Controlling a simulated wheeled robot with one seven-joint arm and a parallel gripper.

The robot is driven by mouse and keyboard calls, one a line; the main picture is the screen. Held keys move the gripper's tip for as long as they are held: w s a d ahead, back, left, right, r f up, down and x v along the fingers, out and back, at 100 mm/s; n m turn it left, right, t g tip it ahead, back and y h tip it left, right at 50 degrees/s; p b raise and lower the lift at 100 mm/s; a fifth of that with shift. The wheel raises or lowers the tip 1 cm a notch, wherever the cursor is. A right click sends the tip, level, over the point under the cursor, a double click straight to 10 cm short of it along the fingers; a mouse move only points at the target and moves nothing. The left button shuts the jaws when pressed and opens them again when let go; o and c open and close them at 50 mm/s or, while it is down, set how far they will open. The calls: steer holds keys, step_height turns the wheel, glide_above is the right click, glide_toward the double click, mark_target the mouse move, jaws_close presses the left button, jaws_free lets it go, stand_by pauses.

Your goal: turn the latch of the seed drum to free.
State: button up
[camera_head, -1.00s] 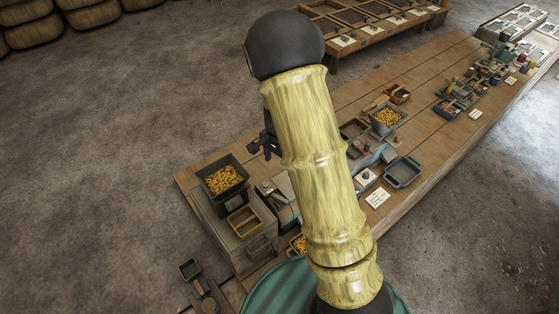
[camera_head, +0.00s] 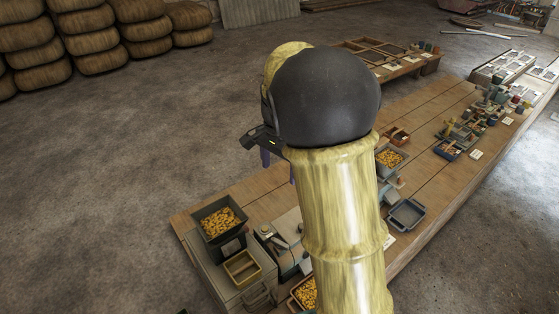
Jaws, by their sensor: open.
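No seed drum or latch can be made out for sure. A small pale grey machine (camera_head: 284,232) with dark parts stands on the long wooden bench, partly behind my arm. My gripper (camera_head: 279,168) hangs above the bench, left of my arm's large dark joint, above and apart from the grey machine. Its dark body and two purplish fingers show, apart from each other with nothing seen between them. The arm hides the bench's middle.
A dark hopper of yellow pieces (camera_head: 218,222) and a yellowish tray (camera_head: 241,266) sit on a grey cabinet (camera_head: 247,293) at the left. A grey-blue tray (camera_head: 406,214) lies right of the arm. Several small containers stand farther back. The floor at left is open.

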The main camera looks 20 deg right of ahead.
steer(key=shift+r+b, duration=0.3)
steer(key=shift+r, duration=1.45)
steer(key=shift+s+f, duration=0.1)
steer(key=shift+f, duration=0.15)
steer(key=c, duration=0.6)
steer(key=s+f+n+b, duration=0.1)
steer(key=f, duration=0.2)
steer(key=s+f+n+b, duration=0.1)
steer(key=s+f+b, duration=0.1)
steer(key=f, duration=0.1)
steer(key=s+d+f+n+t+b, duration=0.1)
steer(key=s+f+b, duration=0.1)
steer(key=f, duration=0.1)
steer(key=shift+f+n, duration=0.4)
steer(key=shift+c, duration=0.9)
steer(key=s+f+n+t+b, duration=0.1)
steer(key=s+f+n+b, duration=0.5)
steer(key=s+f, duration=0.4)
steer(key=shift+s+a+f+n+t, duration=0.2)
steer(key=shift+a+f+n+t, duration=0.2)
steer(key=shift+f+n, duration=0.35)
steer(key=shift+f, duration=0.1)
